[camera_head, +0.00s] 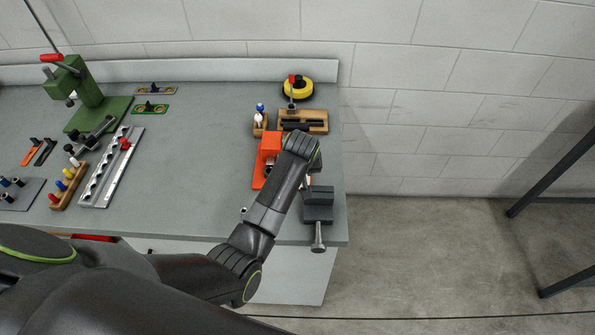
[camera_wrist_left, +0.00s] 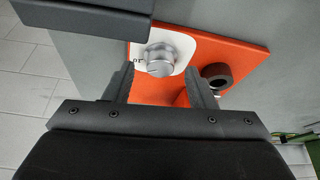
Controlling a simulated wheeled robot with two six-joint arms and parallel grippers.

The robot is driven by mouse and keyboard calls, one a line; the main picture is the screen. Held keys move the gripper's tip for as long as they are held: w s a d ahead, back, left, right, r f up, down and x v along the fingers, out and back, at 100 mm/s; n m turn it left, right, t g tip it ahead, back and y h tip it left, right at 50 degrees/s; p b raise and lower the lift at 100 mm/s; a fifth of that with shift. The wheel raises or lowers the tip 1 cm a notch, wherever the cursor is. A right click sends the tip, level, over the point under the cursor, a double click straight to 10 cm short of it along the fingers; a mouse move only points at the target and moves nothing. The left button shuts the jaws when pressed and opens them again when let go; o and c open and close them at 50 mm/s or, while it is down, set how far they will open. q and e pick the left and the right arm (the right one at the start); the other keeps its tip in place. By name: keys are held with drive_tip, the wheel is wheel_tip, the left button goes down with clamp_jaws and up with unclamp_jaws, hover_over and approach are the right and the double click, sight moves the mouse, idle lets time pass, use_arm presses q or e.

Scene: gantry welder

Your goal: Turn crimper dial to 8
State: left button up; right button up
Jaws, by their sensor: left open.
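The orange crimper (camera_head: 268,150) stands on the bench near its right end, partly hidden behind my left arm in the head view. In the left wrist view its orange plate (camera_wrist_left: 228,53) carries a silver round dial (camera_wrist_left: 161,58) on a white face. The markings beside the dial are too small to read, so its setting cannot be told. My left gripper (camera_wrist_left: 162,78) is open, with one fingertip on each side of the dial in the picture. I see no clear contact with it. A dark ring (camera_wrist_left: 215,77) sits beside the right finger. My right gripper is not in view.
A dark vise (camera_head: 318,205) stands at the bench's front right corner, close to my left wrist; a dark block (camera_wrist_left: 85,18) is near in the wrist view. Behind are a wooden tray (camera_head: 316,126) and a yellow-black round object (camera_head: 302,89).

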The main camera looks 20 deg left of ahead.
use_arm(q)
drive_tip(key=shift+w+a+f, duration=0.15)
drive_tip(key=shift+w+f, duration=0.1)
drive_tip(key=shift+f, duration=0.4)
drive_tip(key=c, duration=1)
